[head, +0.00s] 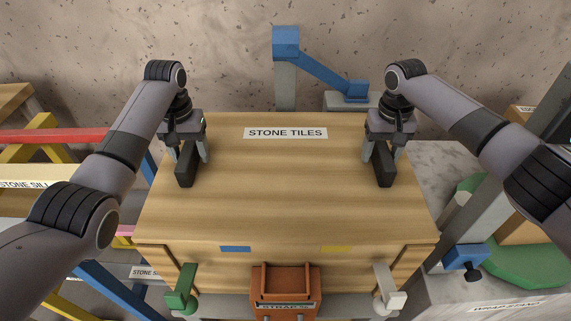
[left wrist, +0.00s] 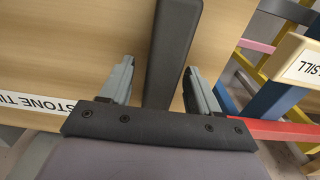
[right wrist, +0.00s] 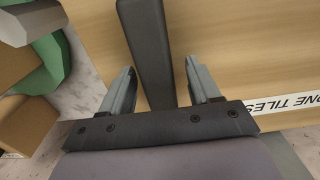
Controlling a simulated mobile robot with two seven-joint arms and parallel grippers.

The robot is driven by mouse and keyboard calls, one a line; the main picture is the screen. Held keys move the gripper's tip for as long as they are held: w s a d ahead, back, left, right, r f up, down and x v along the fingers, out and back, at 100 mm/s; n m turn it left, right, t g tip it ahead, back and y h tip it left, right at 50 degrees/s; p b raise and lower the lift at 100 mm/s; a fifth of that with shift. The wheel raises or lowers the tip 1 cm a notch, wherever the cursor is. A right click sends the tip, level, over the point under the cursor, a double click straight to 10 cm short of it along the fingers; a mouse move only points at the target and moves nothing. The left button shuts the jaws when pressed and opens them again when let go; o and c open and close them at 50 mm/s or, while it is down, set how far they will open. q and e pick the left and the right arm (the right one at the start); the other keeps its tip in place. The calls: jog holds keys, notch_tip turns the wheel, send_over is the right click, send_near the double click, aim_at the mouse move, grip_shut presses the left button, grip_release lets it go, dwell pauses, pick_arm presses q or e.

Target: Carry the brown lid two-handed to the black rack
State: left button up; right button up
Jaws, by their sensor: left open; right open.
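The brown lid (head: 285,205) is a wide wooden panel labelled "STONE TILES", lying flat on a wooden crate in the head view. It has a dark bar handle (head: 185,172) at its left and another dark handle (head: 384,172) at its right. My left gripper (head: 188,152) is open, with its fingers on either side of the left handle. My right gripper (head: 384,152) is open around the right handle in the same way. Both wrist views show gaps between the fingers and the left bar (left wrist: 172,50) and right bar (right wrist: 148,50). I cannot make out the black rack.
A coloured rack (head: 60,136) with red, yellow and blue bars stands at left. A blue-armed fixture (head: 322,70) stands behind the lid. Green and white clamps (head: 182,288) and an orange box (head: 286,285) sit at the front. A grey post and blue clamp (head: 465,257) are at right.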

pick_arm(q)
jog(key=shift+f, duration=0.45)
pick_arm(e)
jog(key=shift+f, duration=0.45)
pick_arm(q)
grip_shut()
pick_arm(e)
grip_shut()
pick_arm(q)
jog(key=shift+r, duration=0.1)
dwell(0.4)
jog(key=shift+w+r, duration=0.15)
jog(key=shift+r, duration=0.05)
pick_arm(e)
jog(key=shift+w+r, duration=0.1)
jog(key=shift+r, duration=0.2)
